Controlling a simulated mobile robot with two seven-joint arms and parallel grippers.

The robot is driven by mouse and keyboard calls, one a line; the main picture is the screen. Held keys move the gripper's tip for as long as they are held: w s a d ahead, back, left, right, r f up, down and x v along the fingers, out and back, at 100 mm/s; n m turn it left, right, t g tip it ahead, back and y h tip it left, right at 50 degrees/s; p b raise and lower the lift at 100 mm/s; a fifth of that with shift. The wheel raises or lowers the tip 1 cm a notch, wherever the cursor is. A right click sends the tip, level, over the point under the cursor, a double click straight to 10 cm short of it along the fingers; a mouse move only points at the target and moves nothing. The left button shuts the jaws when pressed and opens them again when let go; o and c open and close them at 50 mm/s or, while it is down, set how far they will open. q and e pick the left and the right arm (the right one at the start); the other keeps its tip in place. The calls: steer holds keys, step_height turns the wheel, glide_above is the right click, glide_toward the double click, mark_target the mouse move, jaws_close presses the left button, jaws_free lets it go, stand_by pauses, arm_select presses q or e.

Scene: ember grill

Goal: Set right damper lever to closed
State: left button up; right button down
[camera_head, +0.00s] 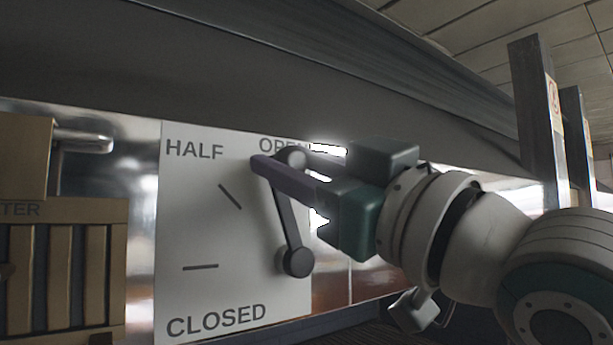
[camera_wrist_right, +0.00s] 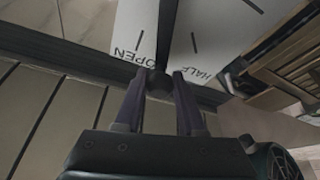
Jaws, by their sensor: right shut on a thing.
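The right damper lever (camera_head: 288,222) is a dark arm on a white label plate (camera_head: 185,235) marked HALF, OPEN and CLOSED. It pivots on a round hub at its lower end and points up, with its knob (camera_head: 291,157) at the OPEN mark. My right gripper (camera_head: 275,168) comes in from the right, and its purple fingers are shut on the knob. In the right wrist view the knob (camera_wrist_right: 159,84) sits between the two fingertips, by the word OPEN. Part of the word OPEN is covered in the head view. My left gripper is not in view.
A brown slatted crate-like box (camera_head: 70,265) stands left of the plate, with a metal bar above it. A dark beam (camera_head: 300,85) runs above the plate. A dark post (camera_head: 537,110) stands at the right. The plate's lower left face is clear.

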steer(key=shift+s+a+f+n+g+y, duration=0.3)
steer(key=shift+a+n+g+y, duration=0.1)
steer(key=shift+n, duration=0.4)
steer(key=shift+s+a+f+n+g+h+p, duration=0.15)
steer(key=shift+s+a+f+n+g+p, duration=0.35)
steer(key=shift+a+f+n+g, duration=1.4)
steer(key=shift+s+d+f+n+g+h+p, duration=0.1)
steer(key=shift+s+d+f+n+p, duration=0.55)
steer(key=shift+n, duration=2.6)
steer(key=shift+s+a+f+n+g+h+p, duration=0.15)
steer(key=shift+s+a+f+n+g, duration=0.65)
steer(key=shift+f+n, duration=1.5)
steer(key=shift+w+a+r+n, duration=0.2)
steer(key=shift+w+a+n, duration=0.05)
steer(key=shift+a, duration=0.05)
steer(key=c, duration=0.5)
jaws_free()
steer(key=shift+d, duration=0.1)
